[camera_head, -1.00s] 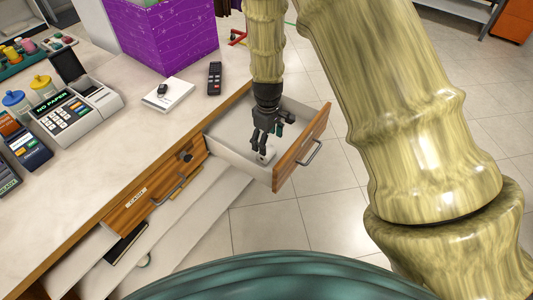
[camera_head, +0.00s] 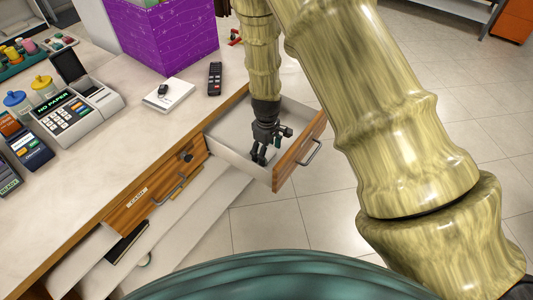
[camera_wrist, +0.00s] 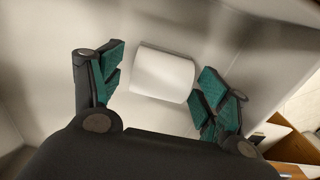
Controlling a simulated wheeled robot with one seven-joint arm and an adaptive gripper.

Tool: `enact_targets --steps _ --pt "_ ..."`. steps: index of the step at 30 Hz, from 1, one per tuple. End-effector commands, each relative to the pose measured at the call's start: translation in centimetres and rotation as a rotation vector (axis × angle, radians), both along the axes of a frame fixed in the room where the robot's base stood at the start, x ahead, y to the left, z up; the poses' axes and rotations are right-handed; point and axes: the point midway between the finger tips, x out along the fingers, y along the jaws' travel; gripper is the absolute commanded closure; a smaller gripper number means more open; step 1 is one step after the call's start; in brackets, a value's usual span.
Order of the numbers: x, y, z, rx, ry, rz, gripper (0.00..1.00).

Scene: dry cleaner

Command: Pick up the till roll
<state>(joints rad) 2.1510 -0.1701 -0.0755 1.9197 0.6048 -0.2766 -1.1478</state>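The till roll (camera_wrist: 162,74) is a white cylinder lying on its side on the floor of the open drawer (camera_head: 230,151). In the wrist view it lies between the two green-padded fingers of my gripper (camera_wrist: 158,84), with a gap visible on each side. My gripper (camera_head: 262,158) is open and reaches down into the drawer in the head view. There its fingers hide most or all of the roll.
The drawer's wooden front (camera_head: 300,150) and pale walls stand close around my gripper. On the counter are a remote (camera_head: 215,78), a white box (camera_head: 168,94), a purple box (camera_head: 165,35) and a till reading "NO PAPER" (camera_head: 66,112). A drawer labelled cash (camera_head: 150,200) is shut.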

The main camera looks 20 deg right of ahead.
Motion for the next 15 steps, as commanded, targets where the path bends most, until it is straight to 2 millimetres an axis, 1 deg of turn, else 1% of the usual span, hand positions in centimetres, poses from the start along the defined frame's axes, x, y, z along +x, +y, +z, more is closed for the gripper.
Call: enact_targets --steps 1,7,15 --pt "-0.01 0.00 0.00 0.000 0.000 0.000 0.37" --pt "-0.01 0.00 0.01 0.000 0.000 0.000 0.73" --pt "0.00 0.00 0.05 0.000 0.000 0.000 0.74"
